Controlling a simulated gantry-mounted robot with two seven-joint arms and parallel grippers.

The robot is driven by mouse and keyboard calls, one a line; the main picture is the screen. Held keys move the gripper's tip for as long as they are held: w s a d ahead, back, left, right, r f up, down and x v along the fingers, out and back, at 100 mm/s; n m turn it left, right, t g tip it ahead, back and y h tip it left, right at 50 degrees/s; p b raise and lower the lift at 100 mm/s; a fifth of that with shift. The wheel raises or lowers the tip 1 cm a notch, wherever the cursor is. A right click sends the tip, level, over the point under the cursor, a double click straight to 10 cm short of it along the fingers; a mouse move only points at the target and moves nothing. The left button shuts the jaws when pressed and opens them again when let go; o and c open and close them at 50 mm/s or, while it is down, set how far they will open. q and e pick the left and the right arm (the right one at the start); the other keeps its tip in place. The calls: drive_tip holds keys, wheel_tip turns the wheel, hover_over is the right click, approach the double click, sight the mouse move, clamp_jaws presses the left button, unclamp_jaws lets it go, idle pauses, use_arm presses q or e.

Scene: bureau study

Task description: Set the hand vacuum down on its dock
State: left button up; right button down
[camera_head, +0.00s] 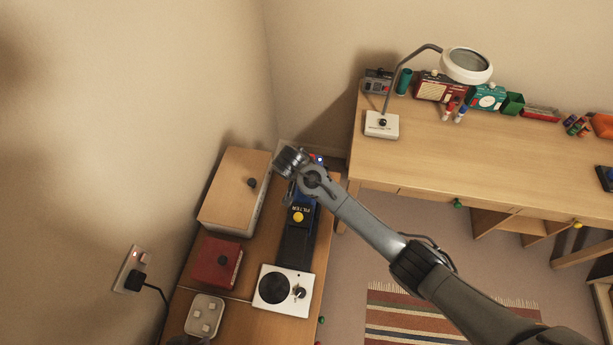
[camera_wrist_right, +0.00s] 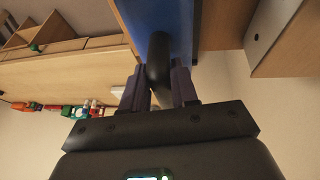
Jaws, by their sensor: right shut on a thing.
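The hand vacuum (camera_head: 298,216) is blue and black with a yellow button and the word FILTER. It lies lengthwise over the wooden cabinet by the wall. My right gripper (camera_head: 299,172) is at its far end and partly covers it in the head view. In the right wrist view, the fingers of my right gripper (camera_wrist_right: 158,88) are shut around the vacuum's dark handle (camera_wrist_right: 158,62), with the blue body (camera_wrist_right: 176,18) beyond. I cannot make out the dock, nor whether the vacuum touches what is under it. My left gripper is not in view.
A white box with a black disc and knob (camera_head: 302,307) stands close to the vacuum's near end. A wooden-topped box (camera_head: 230,182) and a red box (camera_head: 213,263) stand to its left. The desk (camera_head: 450,145) with a lamp (camera_head: 467,66) is at the right.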

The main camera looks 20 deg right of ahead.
drive_tip(key=shift+w+f, duration=0.1)
drive_tip(key=shift+f, duration=0.1)
idle(0.3)
drive_tip(key=shift+f, duration=0.1)
idle(0.5)
drive_tip(key=shift+f, duration=0.3)
idle(0.4)
drive_tip(key=c, duration=0.8)
unclamp_jaws()
drive_tip(key=shift+c, duration=0.2)
drive_tip(key=shift+o, duration=0.5)
drive_tip(key=shift+f, duration=0.2)
drive_tip(key=o, duration=0.4)
drive_tip(key=shift+c, duration=0.2)
drive_tip(key=shift+r, duration=0.2)
